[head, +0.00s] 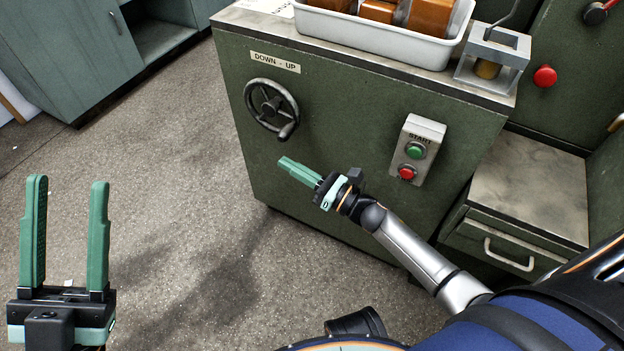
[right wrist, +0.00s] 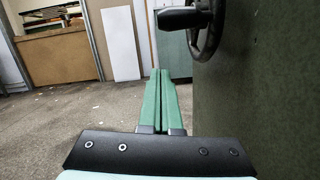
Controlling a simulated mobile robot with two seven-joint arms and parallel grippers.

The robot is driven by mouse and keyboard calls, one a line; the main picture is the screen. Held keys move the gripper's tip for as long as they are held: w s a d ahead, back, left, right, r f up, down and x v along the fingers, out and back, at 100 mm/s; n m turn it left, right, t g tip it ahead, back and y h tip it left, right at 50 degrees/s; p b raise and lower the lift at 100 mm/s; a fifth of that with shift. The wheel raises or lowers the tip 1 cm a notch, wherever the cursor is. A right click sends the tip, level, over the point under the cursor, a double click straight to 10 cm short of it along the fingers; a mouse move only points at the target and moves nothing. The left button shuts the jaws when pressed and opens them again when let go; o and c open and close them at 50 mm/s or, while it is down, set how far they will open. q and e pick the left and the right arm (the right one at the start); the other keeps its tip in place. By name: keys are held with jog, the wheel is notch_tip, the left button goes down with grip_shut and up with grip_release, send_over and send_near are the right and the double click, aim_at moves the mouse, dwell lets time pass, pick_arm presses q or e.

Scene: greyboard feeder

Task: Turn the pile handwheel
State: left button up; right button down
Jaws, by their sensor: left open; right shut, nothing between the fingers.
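The handwheel (head: 270,106) is a dark spoked wheel on the front of the green machine cabinet, under a "DOWN - UP" label (head: 275,62). Its crank handle (head: 288,130) sits at the wheel's lower right. The wheel also shows edge-on at the top of the right wrist view (right wrist: 208,28), its handle (right wrist: 182,18) pointing left. My right gripper (head: 283,163) is shut and empty, below the handle and apart from it. It also shows in the right wrist view (right wrist: 161,75). My left gripper (head: 70,182) is open and empty at the lower left, far from the wheel.
A control box with a green START button (head: 415,150) and a red button (head: 407,172) is on the cabinet front, right of the wheel. A white tray (head: 380,42) of brown parts stands on top. A drawer unit (head: 512,240) stands right. The floor left of the cabinet is clear.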

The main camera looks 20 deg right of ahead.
pick_arm(q)
jog(key=shift+a+r, duration=0.1)
jog(key=shift+r, duration=0.4)
pick_arm(e)
jog(key=r, duration=0.3)
jog(key=shift+w+d+r, duration=0.2)
jog(key=shift+d+r, duration=0.15)
pick_arm(q)
jog(key=shift+r+p, duration=0.1)
jog(key=shift+p, duration=0.2)
